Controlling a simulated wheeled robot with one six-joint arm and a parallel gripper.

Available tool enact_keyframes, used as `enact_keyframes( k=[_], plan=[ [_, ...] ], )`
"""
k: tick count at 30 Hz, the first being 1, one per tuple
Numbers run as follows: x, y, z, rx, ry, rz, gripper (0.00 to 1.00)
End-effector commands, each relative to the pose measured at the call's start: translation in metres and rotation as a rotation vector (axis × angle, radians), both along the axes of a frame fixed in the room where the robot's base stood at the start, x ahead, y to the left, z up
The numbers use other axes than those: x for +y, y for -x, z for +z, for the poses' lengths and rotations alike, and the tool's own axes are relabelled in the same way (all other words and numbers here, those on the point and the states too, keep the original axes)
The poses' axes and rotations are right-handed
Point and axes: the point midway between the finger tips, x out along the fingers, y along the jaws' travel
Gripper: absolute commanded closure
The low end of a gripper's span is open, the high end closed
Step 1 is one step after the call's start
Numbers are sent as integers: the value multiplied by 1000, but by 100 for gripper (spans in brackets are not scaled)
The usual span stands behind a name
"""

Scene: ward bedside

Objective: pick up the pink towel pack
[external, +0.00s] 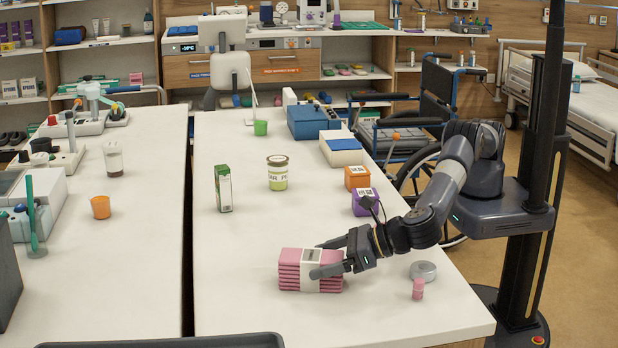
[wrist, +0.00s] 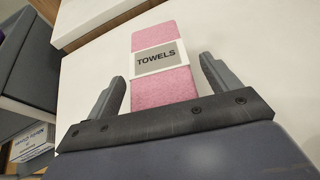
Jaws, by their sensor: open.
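The pink towel pack (external: 292,270) is a folded stack with a pale band, lying on the white table near its front. In the wrist view the towel pack (wrist: 162,85) shows its grey label reading TOWELS, and its near end lies between the fingers. My gripper (external: 325,258) reaches in from the right with its fingers at the right part of the pack. In the wrist view my gripper (wrist: 160,80) is open, one finger on each side of the pack, with a gap visible on both sides. The far finger is partly hidden in the external view.
Purple (external: 365,202) and orange (external: 357,178) boxes stand behind. A green carton (external: 223,188) and a jar (external: 277,173) stand farther back. The table left of the pack is clear.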

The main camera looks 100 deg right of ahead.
Motion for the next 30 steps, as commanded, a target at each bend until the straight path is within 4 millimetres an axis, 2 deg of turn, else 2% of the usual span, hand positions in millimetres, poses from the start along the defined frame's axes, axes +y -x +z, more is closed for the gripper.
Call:
enact_keyframes(
  k=[3,12,30],
  plan=[
    [-4,-11,-4,1,-1,0,16],
    [-4,-13,-5,0,0,1,16],
    [-4,-13,-5,0,0,1,65]
  ],
)
